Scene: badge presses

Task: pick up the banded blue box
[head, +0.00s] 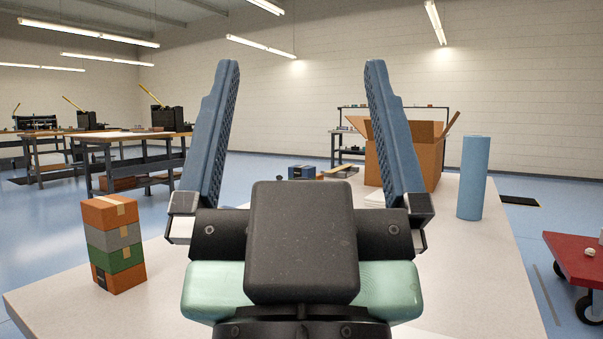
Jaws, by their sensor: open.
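My gripper (301,68) fills the middle of the head view, with its two blue-grey fingers spread wide apart and nothing between them. A small dark blue box (302,172) with a lighter patch or band sits on the far part of the white table (470,290), beyond my gripper and framed between its fingers. It looks small at this distance and the black gripper body comes close below it. My gripper is apart from the box.
A stack of orange, grey and green boxes (120,254) stands at the table's left. An open cardboard carton (425,158) and an upright blue roll (473,177) stand at the right. A red cart (575,256) is beyond the right edge. Workbenches (130,138) stand far left.

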